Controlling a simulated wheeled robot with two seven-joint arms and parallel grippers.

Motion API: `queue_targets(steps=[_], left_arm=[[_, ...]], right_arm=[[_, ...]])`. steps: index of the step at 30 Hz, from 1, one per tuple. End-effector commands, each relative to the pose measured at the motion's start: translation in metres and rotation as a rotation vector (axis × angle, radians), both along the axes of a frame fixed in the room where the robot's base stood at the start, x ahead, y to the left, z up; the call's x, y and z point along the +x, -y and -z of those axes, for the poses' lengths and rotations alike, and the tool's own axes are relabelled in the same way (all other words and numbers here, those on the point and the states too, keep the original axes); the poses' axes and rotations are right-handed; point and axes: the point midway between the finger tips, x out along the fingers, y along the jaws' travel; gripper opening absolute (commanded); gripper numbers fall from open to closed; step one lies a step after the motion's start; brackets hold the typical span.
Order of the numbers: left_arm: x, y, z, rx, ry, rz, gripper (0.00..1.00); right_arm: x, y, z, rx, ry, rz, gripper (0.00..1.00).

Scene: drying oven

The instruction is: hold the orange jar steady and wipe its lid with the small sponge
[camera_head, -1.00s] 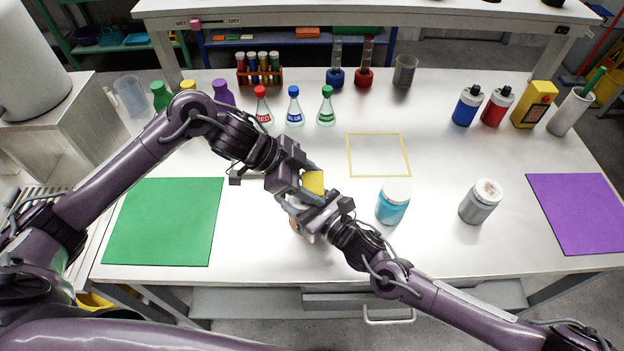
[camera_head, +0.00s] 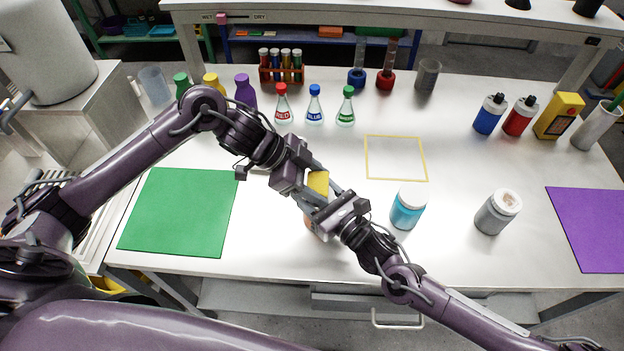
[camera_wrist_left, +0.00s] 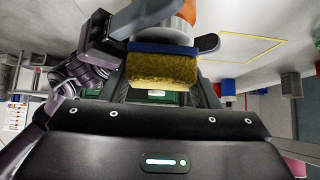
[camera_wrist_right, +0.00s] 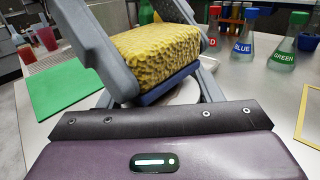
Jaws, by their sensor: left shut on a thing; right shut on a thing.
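The orange jar (camera_head: 313,222) stands near the table's front edge, mostly hidden by my grippers in the head view. Its orange body (camera_wrist_left: 189,12) and white lid (camera_wrist_left: 165,36) show in the left wrist view. My right gripper (camera_head: 325,207) is shut around the jar. My left gripper (camera_head: 308,187) is shut on the small sponge (camera_head: 318,182), yellow with a blue backing. In the right wrist view the sponge (camera_wrist_right: 155,55) lies over the white lid (camera_wrist_right: 186,92), blue side down. It looks in contact, but the exact contact is hidden.
A blue jar (camera_head: 407,210) and grey jar (camera_head: 496,213) stand to the right. Flasks (camera_head: 314,108) stand behind, with a yellow outlined square (camera_head: 397,158) right of them. A green mat (camera_head: 180,212) lies left, a purple mat (camera_head: 595,228) right.

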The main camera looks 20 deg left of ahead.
Motion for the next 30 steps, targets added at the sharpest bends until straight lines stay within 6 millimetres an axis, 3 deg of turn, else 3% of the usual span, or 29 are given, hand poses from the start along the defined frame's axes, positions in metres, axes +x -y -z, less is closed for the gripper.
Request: queue_targets(steps=[7, 17, 18, 30], left_arm=[[0.004, 0.025, 0.0, -0.014, 0.001, 0.006, 0.31], [0.003, 0.028, -0.001, -0.017, -0.002, 0.008, 0.28], [0.003, 0.029, -0.003, -0.018, -0.002, 0.009, 0.23], [0.005, 0.024, -0.042, -0.006, 0.002, 0.004, 0.23]], right_arm=[[-0.004, -0.005, -0.003, 0.007, 0.0, -0.012, 0.36], [-0.008, -0.007, -0.002, 0.007, -0.002, -0.021, 0.36], [-0.008, -0.007, -0.002, 0.007, -0.002, -0.02, 0.36], [-0.002, -0.002, -0.001, 0.004, 0.0, -0.006, 0.36]])
